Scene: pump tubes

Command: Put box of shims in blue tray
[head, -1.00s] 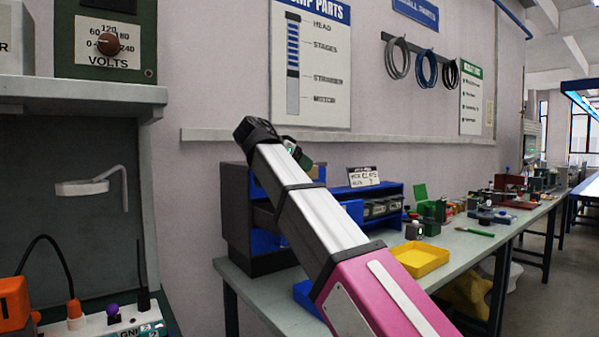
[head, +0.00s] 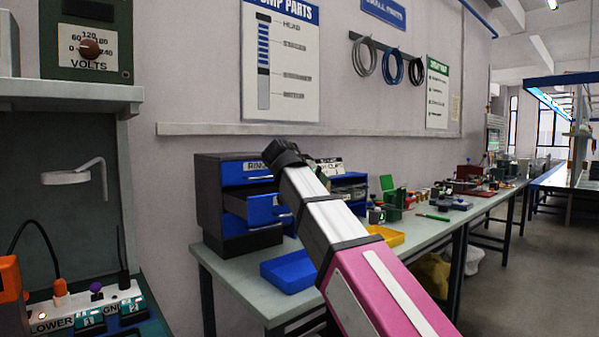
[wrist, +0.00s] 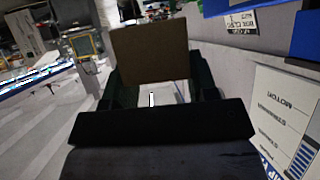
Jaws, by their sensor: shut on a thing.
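A brown box, which I take to be the box of shims (wrist: 150,52), is between the dark fingers of my gripper (wrist: 157,84) in the wrist view. My gripper is shut on it and holds it in the air. In the head view my raised arm hides most of the gripper and the box. The blue tray (head: 289,270) lies on the bench in the head view, just left of my arm and below its upper end. The tray looks empty where it shows.
A dark cabinet with blue drawers (head: 238,205) stands behind the tray, one drawer pulled out. A yellow tray (head: 388,236) is right of my arm. Small parts and tools crowd the bench (head: 232,279) further along. A shelf with a voltage box (head: 88,50) is at the left.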

